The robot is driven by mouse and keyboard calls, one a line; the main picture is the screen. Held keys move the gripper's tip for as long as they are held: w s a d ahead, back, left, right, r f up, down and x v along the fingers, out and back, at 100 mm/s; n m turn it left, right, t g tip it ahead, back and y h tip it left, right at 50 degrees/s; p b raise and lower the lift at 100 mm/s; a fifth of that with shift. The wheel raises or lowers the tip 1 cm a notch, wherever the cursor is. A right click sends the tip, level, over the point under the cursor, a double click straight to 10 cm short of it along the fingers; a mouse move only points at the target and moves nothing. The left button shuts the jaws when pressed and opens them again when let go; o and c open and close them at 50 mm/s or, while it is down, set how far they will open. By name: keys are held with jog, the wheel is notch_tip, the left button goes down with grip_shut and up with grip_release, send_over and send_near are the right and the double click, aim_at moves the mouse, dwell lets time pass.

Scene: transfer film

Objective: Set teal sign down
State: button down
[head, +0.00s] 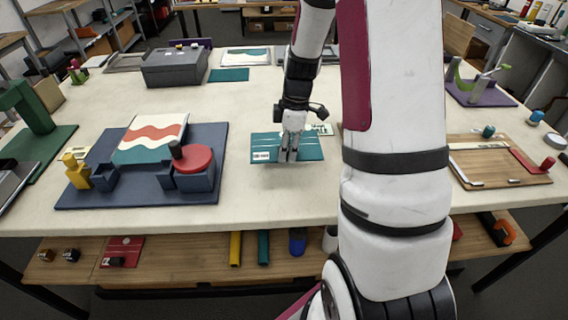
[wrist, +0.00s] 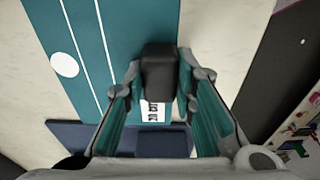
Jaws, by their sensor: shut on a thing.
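The teal sign (head: 312,148) is a flat rectangular panel with thin white lines and a small white label, over the middle of the cream table. In the wrist view the sign (wrist: 113,30) shows white lines, a white disc and its label. My gripper (head: 289,153) points down at the sign's middle. In the wrist view its fingers stand on both sides of a black block (wrist: 158,72) over the sign; it is shut on this block, which looks like the sign's handle. I cannot tell whether the sign's underside touches the table.
A navy board (head: 130,195) with a wavy-patterned panel (head: 152,135) and a red disc (head: 194,159) lies left of the sign. A wooden board (head: 490,172) lies right. A grey box (head: 174,67) stands behind. The cream tabletop (head: 262,205) in front is clear.

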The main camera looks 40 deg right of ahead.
aim_at(285, 175)
jog(key=shift+f, duration=3.45)
jog(key=c, duration=1.3)
grip_release()
